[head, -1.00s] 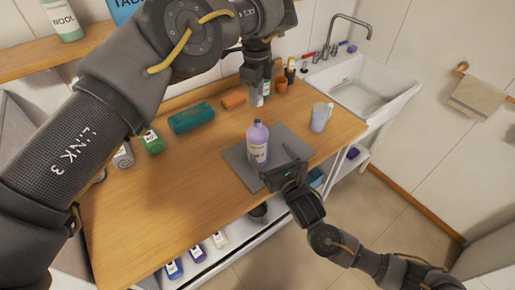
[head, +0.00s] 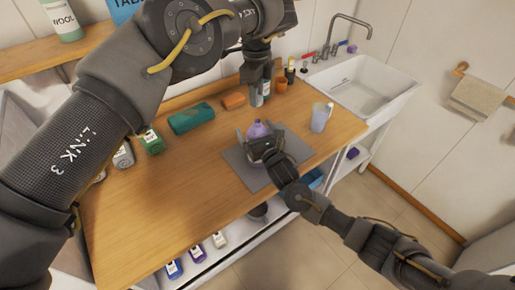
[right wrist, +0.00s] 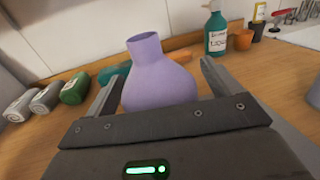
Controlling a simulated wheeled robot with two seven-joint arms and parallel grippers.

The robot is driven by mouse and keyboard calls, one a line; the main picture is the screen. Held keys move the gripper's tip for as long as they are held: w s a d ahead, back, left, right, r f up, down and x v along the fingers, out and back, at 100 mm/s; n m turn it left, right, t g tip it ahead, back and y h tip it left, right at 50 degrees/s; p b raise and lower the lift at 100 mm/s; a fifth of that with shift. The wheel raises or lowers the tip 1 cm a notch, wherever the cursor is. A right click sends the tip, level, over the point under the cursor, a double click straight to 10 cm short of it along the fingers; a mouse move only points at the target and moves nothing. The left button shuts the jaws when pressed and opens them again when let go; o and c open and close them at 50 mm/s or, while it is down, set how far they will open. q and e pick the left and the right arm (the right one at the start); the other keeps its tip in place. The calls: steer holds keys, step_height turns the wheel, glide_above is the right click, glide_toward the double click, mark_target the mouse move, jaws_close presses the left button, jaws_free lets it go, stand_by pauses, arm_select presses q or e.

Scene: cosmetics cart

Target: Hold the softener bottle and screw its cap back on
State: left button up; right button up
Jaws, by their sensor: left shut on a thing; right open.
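The lilac softener bottle (head: 258,130) stands upright on a grey mat (head: 246,172) on the wooden counter. In the right wrist view the bottle (right wrist: 160,85) shows its bare neck with no cap on it. My right gripper (head: 254,128) is open, low at the bottle, with one finger on each side of it; a gap shows beside the right finger in the right wrist view. My left gripper (head: 254,98) is above the back of the counter, behind the bottle and apart from it. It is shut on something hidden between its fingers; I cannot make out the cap.
A teal rolled towel (head: 192,118) and an orange block (head: 233,101) lie at the back left. A teal labelled bottle (right wrist: 215,35) stands at the back. The sink (head: 365,88) is at right. The front left counter is clear.

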steer(key=shift+c, duration=0.3)
steer(key=c, duration=1.4)
arm_select(q)
glide_above(257, 121)
steer(key=shift+f, duration=2.45)
steer(key=shift+f, duration=0.1)
steer(key=shift+f, duration=0.8)
steer(key=shift+f, duration=0.5)
